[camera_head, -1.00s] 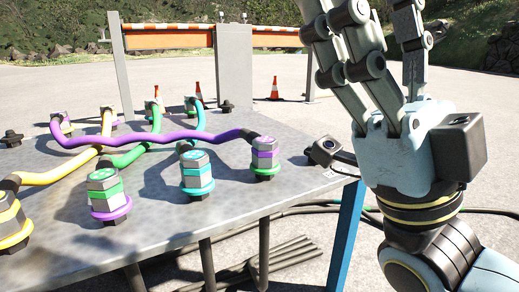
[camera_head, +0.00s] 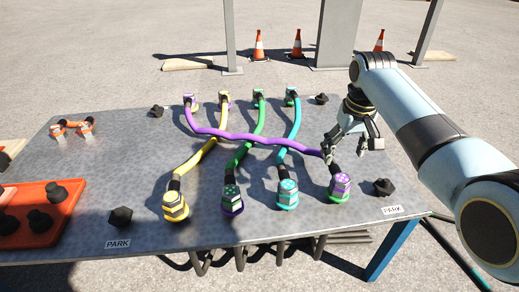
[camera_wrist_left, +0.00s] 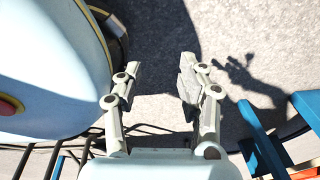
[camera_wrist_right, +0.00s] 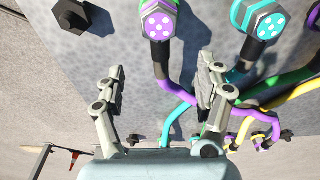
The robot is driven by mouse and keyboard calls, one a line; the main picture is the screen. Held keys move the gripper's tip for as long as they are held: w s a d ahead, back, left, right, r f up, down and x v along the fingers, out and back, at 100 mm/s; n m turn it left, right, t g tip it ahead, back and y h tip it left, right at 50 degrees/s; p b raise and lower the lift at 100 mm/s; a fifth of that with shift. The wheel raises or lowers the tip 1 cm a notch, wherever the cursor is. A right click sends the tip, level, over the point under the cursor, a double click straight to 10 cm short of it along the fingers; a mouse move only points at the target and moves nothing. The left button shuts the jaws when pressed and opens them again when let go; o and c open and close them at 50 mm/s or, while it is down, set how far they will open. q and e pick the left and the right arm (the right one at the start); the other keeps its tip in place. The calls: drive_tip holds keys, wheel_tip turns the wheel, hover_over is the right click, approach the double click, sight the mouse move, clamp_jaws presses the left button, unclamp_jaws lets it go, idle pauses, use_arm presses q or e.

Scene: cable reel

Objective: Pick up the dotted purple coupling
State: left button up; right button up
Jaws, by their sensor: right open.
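The dotted purple coupling (camera_head: 340,187) stands at the front right of the grey table, at the end of the purple cable, with a green ring at its base. In the right wrist view its purple face with white dots (camera_wrist_right: 160,22) is at the top, beyond the fingertips and between their lines. My right gripper (camera_head: 346,148) is open and empty, above the table and behind the coupling. Its fingers also show in the right wrist view (camera_wrist_right: 160,72). My left gripper (camera_wrist_left: 158,68) is open and empty over the pavement, outside the head view.
A cyan coupling (camera_head: 287,194), a green-and-purple one (camera_head: 232,201) and a yellow one (camera_head: 175,207) stand in a row to the left. A black plug (camera_head: 384,187) sits just right of the purple coupling. Crossing cables lie behind. An orange tray (camera_head: 40,225) is at the left.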

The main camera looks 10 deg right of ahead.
sight(341, 176)
use_arm(q)
drive_tip(key=s+g, duration=0.1)
drive_tip(key=s, duration=0.3)
use_arm(e)
drive_tip(key=shift+s+a+r+g, duration=0.1)
drive_tip(key=shift+s+r+g, duration=0.6)
drive_tip(key=shift+s+g, duration=0.15)
wheel_tip(341, 176, down, 6)
drive_tip(key=b, duration=0.2)
drive_tip(key=shift+b, duration=0.3)
wheel_tip(341, 176, down, 4)
drive_tip(key=shift+s+f+b, duration=0.15)
drive_tip(key=shift+f+b, duration=0.05)
drive_tip(key=shift+b, duration=1.05)
drive_tip(key=shift+f, duration=0.15)
use_arm(q)
drive_tip(key=w, duration=0.7)
use_arm(e)
drive_tip(key=shift+c, duration=0.4)
drive_tip(key=c, duration=1.3)
use_arm(q)
drive_tip(key=shift+r, duration=0.1)
use_arm(e)
drive_tip(key=shift+r, duration=0.2)
